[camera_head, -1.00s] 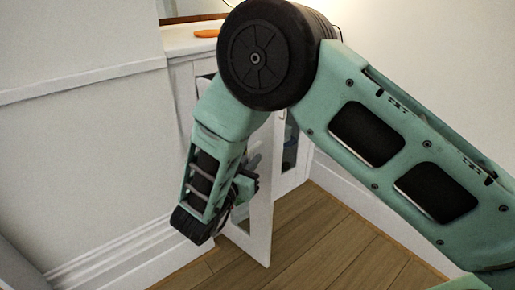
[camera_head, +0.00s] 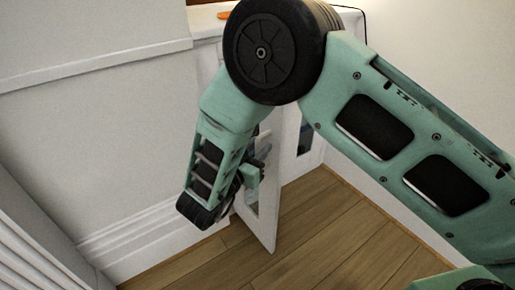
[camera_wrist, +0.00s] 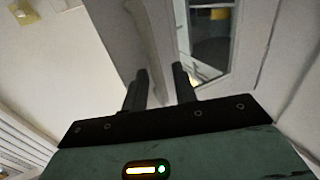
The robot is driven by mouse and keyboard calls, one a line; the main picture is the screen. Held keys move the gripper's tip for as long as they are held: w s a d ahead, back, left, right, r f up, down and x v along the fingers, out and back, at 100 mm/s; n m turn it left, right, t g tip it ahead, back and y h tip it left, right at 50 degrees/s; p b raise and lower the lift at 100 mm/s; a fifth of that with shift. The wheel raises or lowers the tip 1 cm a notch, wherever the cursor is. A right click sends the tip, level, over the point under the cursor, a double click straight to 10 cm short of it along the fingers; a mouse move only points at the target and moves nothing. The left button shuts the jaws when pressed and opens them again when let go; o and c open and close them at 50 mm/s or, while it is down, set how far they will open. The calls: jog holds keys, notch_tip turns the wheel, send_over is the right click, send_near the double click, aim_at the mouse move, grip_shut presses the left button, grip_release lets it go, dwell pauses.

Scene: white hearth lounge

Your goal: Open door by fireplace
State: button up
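The white cabinet door (camera_head: 268,205) with a glass pane stands swung out from a low white cabinet (camera_head: 207,50), its lower corner above the wood floor. My gripper (camera_head: 262,158) is beside this door, partly hidden by my own wrist in the head view. In the wrist view my gripper's two dark fingers (camera_wrist: 160,88) are spread apart, with a pale part of the door frame (camera_wrist: 160,50) showing between and beyond them. Whether a finger touches the door cannot be told. The glass pane (camera_wrist: 212,35) shows to the right of the fingers.
A second glazed white door (camera_head: 309,135) is at the cabinet's right side, seemingly closed. An orange item (camera_head: 224,15) lies on the cabinet top. A white wall with skirting (camera_head: 150,240) runs along the left. The wood floor (camera_head: 335,225) in front is clear.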

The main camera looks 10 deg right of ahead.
jog(key=p+v, duration=0.3)
jog(key=v, duration=1.4)
jog(key=shift+s+a+p, duration=0.2)
jog(key=shift+p, duration=0.15)
jog(key=w+a+r+n+y, duration=0.2)
jog(key=w+a+r+y, duration=0.25)
jog(key=w+y, duration=0.4)
jog(key=s+a+r+n+g+y, duration=0.3)
jog(key=r+n+g+y, duration=0.3)
jog(key=y, duration=0.3)
jog(key=s+d+r+n+g+h, duration=0.2)
jog(key=s+d+n+g+h, duration=0.45)
jog(key=s+d, duration=1.65)
notch_tip(320, 180, up, 32)
jog(key=w+d+n+g+y+p, duration=0.1)
jog(key=w+d+p, duration=0.1)
jog(key=p, duration=2.9)
jog(key=shift+p, duration=0.4)
